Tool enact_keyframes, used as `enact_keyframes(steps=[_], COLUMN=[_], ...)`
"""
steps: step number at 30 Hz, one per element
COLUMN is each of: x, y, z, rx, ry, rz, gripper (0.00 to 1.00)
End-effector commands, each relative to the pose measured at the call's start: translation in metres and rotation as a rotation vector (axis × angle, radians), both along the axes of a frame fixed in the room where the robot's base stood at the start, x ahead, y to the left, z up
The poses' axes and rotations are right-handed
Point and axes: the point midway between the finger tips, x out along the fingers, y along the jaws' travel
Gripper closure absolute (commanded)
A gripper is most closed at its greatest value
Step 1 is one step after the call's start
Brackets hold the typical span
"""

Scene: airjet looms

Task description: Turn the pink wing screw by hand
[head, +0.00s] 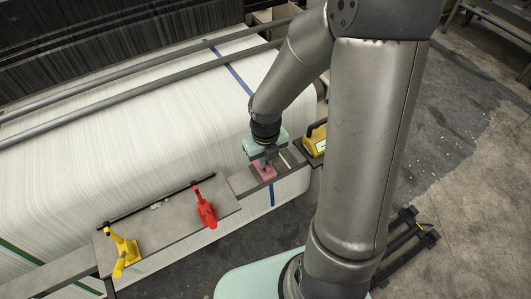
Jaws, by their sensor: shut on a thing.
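The pink wing screw (265,171) sits at the right end of the grey ledge along the front of the loom. My gripper (264,164) points down over it from above, with its pale green body (257,147) just behind the screw. The gripper is shut on the pink wing screw. The fingertips are small here and partly merge with the dark parts around them, so the exact grip on the wings cannot be made out.
A red clamp-like tool (206,208) and a yellow one (123,248) stand on the grey plate (165,222) to the left. A yellow box with a handle (315,138) is close on the right. White warp sheet (130,130) lies behind. Dark floor is at the right.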

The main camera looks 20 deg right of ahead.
Motion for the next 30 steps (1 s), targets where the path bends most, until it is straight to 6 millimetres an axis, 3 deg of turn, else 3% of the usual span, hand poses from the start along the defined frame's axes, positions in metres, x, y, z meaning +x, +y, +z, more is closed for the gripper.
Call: enact_keyframes(steps=[3,4,6,16,30], x=[0.0,0.0,0.0,0.001,0.001], y=[-0.001,0.0,0.0,0.0,-0.001], z=[0.0,0.0,0.0,0.004,0.05], rx=[0.002,-0.001,-0.001,-0.001,-0.001], ry=[-0.001,0.0,0.0,-0.001,-0.002], rz=[0.09,0.088,0.086,0.082,0.078], gripper=[1.0,0.83,0.68,0.68,0.68])
